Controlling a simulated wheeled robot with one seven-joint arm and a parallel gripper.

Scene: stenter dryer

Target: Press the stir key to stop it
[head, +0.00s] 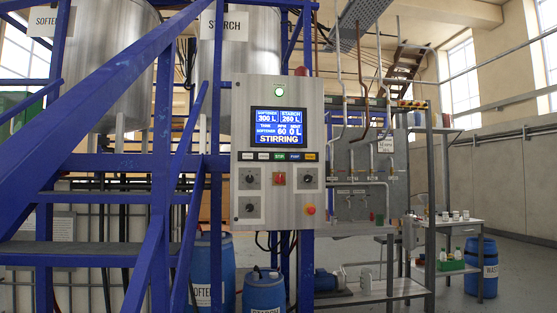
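The control panel (240,190) is a grey metal box mounted on the blue frame in the middle of the head view. Its blue screen (279,127) shows softener 300 L, starch 260 L and the word STIRRING. A row of small keys lies just under the screen.
Below the keys are a red switch (279,179), black rotary knobs (250,179) and a red stop button (310,210). Blue stair rails (110,75) cross the left side. Blue drums (264,293) stand beneath the panel. Open floor (510,275) shows at the right.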

